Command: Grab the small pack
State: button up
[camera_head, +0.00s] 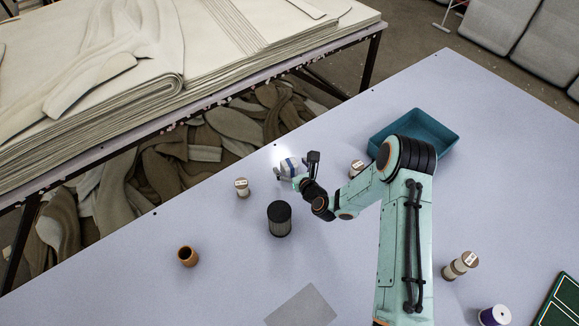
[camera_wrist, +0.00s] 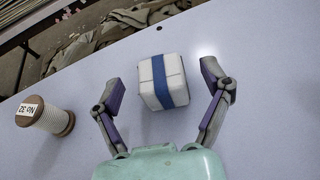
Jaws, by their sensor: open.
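The small pack is a white block with a blue band around its middle. In the wrist view the pack (camera_wrist: 163,82) sits on the table between and slightly ahead of the fingers of my gripper (camera_wrist: 166,92), with a gap on both sides. The fingers are spread open and hold nothing. In the head view the pack (camera_head: 289,167) is near the table's far edge, partly hidden by my gripper (camera_head: 287,174).
A thread spool (camera_wrist: 45,117) stands left of my gripper; it also shows in the head view (camera_head: 242,188). A dark ribbed cylinder (camera_head: 279,219) and a small brown pot (camera_head: 188,256) stand nearer. A teal tray (camera_head: 437,131) lies behind my arm.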

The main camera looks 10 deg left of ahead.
jog(key=shift+w+a+f, duration=0.25)
jog(key=shift+w+a, duration=0.1)
jog(key=shift+w, duration=0.2)
jog(key=shift+c, duration=0.3)
jog(key=c, duration=1.2)
